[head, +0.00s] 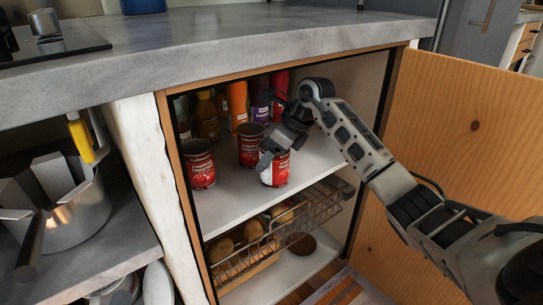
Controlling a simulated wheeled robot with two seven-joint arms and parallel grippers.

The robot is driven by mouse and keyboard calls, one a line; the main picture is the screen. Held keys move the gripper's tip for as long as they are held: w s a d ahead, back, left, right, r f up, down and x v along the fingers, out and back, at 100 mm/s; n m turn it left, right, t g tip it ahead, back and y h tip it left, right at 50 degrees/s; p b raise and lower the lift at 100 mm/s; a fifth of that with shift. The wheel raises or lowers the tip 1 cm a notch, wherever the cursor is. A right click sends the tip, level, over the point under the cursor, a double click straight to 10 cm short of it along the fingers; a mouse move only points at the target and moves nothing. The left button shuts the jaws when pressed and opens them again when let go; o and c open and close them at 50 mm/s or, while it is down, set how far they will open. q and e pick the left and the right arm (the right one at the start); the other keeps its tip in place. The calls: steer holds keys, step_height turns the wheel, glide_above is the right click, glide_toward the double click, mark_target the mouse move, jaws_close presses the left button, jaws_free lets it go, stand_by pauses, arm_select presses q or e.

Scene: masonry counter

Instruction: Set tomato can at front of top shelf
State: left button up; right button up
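A red tomato can (275,174) with a white label is at the front of the top shelf (235,203) in the open cabinet, apparently upright. My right gripper (275,154) reaches in from the right, with one grey finger at the can's upper left side. The other finger is hidden, so its grip and any gap under the can are unclear. Two similar red cans stand on the same shelf, one at the left (200,166) and one farther back (249,150). My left gripper is not in view.
Several bottles (237,102) stand at the back of the shelf. A wire basket (318,208) is below it. The wooden door (470,130) stands open at the right, and the stone counter (250,45) lies overhead. A metal pot (75,222) stands at the left.

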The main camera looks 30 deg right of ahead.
steer(key=o, duration=1.4)
steer(key=shift+f, duration=0.1)
steer(key=shift+o, duration=0.2)
steer(key=shift+r, duration=0.25)
steer(key=p+v, duration=0.1)
steer(key=v, duration=0.1)
steer(key=shift+s+d+r, duration=0.1)
steer(key=shift+d+r, duration=0.05)
steer(key=shift+r, duration=0.2)
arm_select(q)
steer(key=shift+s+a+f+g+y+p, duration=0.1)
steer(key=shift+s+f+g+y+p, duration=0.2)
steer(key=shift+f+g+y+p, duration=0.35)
arm_select(e)
steer(key=s+d, duration=0.6)
steer(key=s, duration=0.4)
steer(key=shift+d, duration=0.35)
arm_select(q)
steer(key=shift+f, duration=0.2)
arm_select(e)
steer(key=shift+s, duration=0.1)
